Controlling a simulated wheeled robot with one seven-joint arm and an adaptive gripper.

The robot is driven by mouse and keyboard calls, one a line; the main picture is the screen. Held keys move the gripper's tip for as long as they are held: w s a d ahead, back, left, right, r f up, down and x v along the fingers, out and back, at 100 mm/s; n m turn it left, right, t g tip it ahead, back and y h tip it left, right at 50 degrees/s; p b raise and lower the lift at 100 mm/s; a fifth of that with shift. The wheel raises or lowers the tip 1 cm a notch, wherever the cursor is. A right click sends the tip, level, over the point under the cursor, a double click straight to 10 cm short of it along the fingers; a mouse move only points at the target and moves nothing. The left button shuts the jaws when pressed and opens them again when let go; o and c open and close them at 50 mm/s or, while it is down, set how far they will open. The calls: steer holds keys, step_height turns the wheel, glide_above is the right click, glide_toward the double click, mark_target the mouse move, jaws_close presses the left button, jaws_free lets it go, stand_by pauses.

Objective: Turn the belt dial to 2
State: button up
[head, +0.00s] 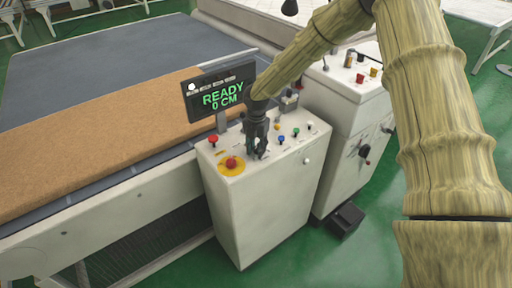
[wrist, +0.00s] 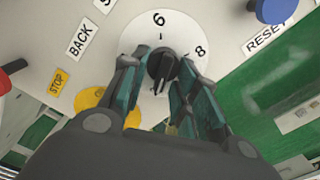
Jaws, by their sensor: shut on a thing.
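The belt dial is a black knob (wrist: 161,63) on a white round plate (wrist: 180,24) in the wrist view. The numbers 6 and 8 show on the plate; its lower part, with any other numbers, is hidden by my fingers. I cannot tell for sure which number the knob points at. My gripper (wrist: 164,68) is shut on the knob, with one finger on each side. In the head view my gripper (head: 257,150) points down at the top of the white control console (head: 262,208) and hides the dial.
A display (head: 221,93) reads READY, 0 CM. A red stop button (head: 231,163) on a yellow ring and several coloured buttons surround the dial. Labels BACK, STOP and RESET (wrist: 265,38) show close by. A brown mattress (head: 100,140) lies on the grey belt to the left.

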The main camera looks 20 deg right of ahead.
mark_target(257, 147)
steer(key=shift+w+d+r+n, duration=0.1)
steer(key=shift+n, duration=0.2)
stand_by(0.4)
steer(key=o, duration=0.8)
steer(key=shift+o, duration=0.2)
step_height(257, 147, up, 12)
stand_by(0.4)
